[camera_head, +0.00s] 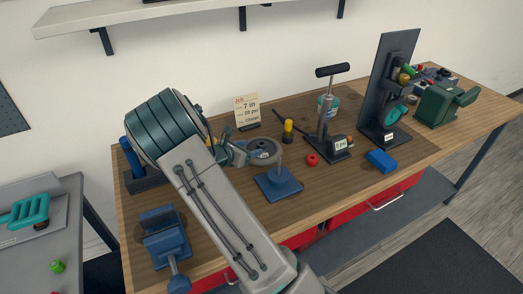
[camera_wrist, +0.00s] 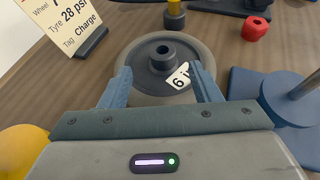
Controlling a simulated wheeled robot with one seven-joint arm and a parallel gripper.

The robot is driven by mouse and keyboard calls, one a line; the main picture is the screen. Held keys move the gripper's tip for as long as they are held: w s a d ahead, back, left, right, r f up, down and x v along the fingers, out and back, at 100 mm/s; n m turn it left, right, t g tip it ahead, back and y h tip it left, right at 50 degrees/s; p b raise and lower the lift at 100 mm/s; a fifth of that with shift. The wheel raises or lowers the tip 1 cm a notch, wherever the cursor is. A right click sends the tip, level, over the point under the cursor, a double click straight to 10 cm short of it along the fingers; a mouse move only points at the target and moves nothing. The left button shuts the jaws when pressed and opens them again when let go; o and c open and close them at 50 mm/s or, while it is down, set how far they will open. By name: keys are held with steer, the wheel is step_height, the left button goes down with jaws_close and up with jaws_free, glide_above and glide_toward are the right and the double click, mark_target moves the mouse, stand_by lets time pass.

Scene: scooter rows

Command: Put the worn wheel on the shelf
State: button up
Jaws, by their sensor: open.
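A grey wheel (camera_head: 262,150) with a dark hub lies flat on the wooden bench. In the wrist view the wheel (camera_wrist: 150,50) carries a white tag reading "6", the rest cut off by a finger. I cannot tell its wear. My gripper (camera_wrist: 160,82) is open, its blue fingers at either side of the wheel's near part. I cannot tell if they touch it. In the head view my gripper (camera_head: 238,152) is partly hidden by my arm. A pale wall shelf (camera_head: 150,14) runs above the bench; only its front part shows.
A blue base with a post (camera_head: 278,186) stands close right of the wheel. A job card (camera_head: 246,110) and a yellow-topped item (camera_head: 288,130) stand behind. A red knob (camera_head: 312,160), pump (camera_head: 330,115) and dark upright stand (camera_head: 388,90) are further right. A blue vise (camera_head: 165,238) is front left.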

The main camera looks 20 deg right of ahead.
mark_target(263, 143)
steer(key=shift+w+d, duration=0.1)
steer(key=shift+d, duration=0.35)
steer(key=p+x, duration=0.1)
steer(key=x, duration=0.3)
steer(key=shift+d+p, duration=0.2)
steer(key=shift+p, duration=0.1)
steer(key=c, duration=1)
steer(key=shift+r, duration=0.1)
jaws_close()
steer(key=shift+r, duration=0.1)
